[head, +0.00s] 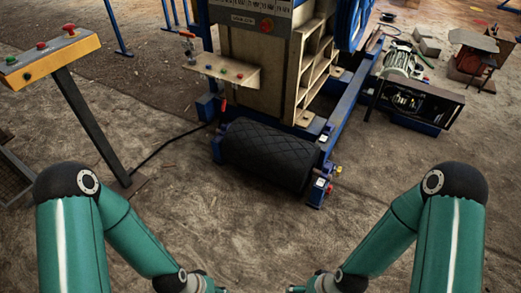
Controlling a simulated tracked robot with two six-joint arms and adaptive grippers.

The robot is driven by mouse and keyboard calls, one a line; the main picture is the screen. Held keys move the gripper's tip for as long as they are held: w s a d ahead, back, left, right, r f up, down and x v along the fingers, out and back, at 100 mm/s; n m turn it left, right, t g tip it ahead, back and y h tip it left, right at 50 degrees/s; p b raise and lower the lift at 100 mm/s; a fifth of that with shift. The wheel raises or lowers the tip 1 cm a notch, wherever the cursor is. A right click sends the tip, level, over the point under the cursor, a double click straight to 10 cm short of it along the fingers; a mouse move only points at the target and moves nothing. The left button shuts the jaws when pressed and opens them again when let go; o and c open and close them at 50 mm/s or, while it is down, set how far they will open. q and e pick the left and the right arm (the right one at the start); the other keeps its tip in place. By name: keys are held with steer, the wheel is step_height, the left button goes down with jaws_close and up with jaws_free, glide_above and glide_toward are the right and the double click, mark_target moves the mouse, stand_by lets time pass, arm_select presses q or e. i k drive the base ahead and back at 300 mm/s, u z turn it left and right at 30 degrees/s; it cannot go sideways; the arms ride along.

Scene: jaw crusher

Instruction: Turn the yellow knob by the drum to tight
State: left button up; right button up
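The black ribbed drum (268,157) lies low in front of the crusher, across the middle of the head view. A small yellow knob (338,170) sits at the right end of the drum, on the blue frame; its setting is too small to read. My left gripper (215,289) is at the bottom edge, mostly cut off. My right gripper (296,289) is also at the bottom edge, mostly cut off. Both are well short of the drum and apart from the knob. Their fingers are not clear enough to tell open from shut.
A yellow control box (50,58) with buttons stands on a post at the left. A small panel (222,70) with buttons juts from the crusher above the drum. A motor (402,62) and an open dark box (420,103) are at the right. The ground before the drum is clear.

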mark_target(338, 170)
steer(key=u, duration=0.05)
steer(key=k, duration=1.15)
steer(key=u, duration=0.35)
steer(key=i, duration=0.55)
steer(key=u, duration=0.4)
steer(key=i, duration=1.6)
steer(key=z, duration=0.7)
steer(key=i, duration=0.95)
steer(key=z, duration=0.45)
steer(key=k, duration=0.8)
steer(key=z, duration=0.25)
steer(key=i, duration=0.1)
steer(key=u, duration=0.05)
